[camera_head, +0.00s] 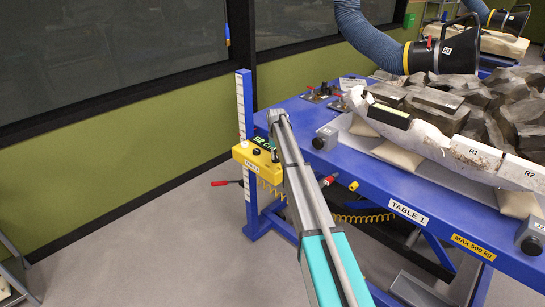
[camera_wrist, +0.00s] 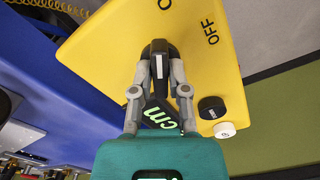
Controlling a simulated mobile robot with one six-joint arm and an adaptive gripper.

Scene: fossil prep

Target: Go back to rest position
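My gripper (camera_wrist: 160,68) is at the yellow control box, in front of its face. Its two grey fingers stand on either side of a black knob (camera_wrist: 159,48) with a pale mark. The gap at the fingertips is narrow, and I cannot tell whether they press on the knob or only straddle it. The yellow box (camera_wrist: 100,45) bears the word OFF and a green lit display (camera_wrist: 160,117) ending in "cm", partly covered by my gripper. In the head view my arm reaches up to the yellow box (camera_head: 245,158) at the table corner.
The blue table (camera_head: 375,190), marked TABLE 1, carries a large fossil block in a white jacket (camera_head: 430,140). A black extraction hood (camera_head: 425,57) on a blue hose hangs above it. A white-scaled blue post (camera_head: 245,110) stands beside the box. Grey floor (camera_head: 150,250) at left is clear.

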